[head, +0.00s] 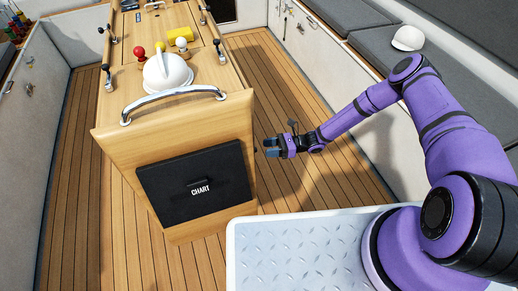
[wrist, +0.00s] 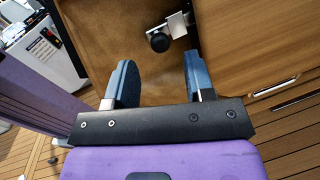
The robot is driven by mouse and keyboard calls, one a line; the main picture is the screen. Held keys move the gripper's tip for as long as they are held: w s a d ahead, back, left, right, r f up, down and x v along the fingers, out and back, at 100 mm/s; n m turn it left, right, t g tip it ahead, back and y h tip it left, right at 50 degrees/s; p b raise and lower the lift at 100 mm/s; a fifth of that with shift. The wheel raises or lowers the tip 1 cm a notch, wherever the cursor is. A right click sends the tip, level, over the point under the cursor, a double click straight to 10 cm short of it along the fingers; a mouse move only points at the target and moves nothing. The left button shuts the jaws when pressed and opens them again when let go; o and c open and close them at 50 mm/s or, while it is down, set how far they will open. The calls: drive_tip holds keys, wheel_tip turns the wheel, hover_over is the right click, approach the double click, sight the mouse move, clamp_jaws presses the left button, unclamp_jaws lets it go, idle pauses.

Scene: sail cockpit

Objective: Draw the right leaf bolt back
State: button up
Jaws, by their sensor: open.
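My gripper (head: 270,147) is beside the right face of the wooden cockpit table (head: 222,115) in the head view. In the wrist view my gripper (wrist: 158,62) is open, with its two blue fingers apart and nothing between them. A black round knob (wrist: 159,42) on a silver metal fitting (wrist: 178,25) shows just beyond the fingertips, apart from them. It looks like the leaf bolt, mounted by a brown panel (wrist: 150,75). The table's right side, where this fitting sits, is hidden in the head view.
A wood panel with a slotted pull (wrist: 273,88) lies right of the fingers. A black chart pocket (head: 195,182) is on the table's end, below a silver handrail (head: 172,97). A grey bench (head: 360,45) runs along the right; the plank floor (head: 285,95) between is clear.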

drive_tip(key=shift+s+a, duration=0.2)
drive_tip(key=shift+a, duration=2)
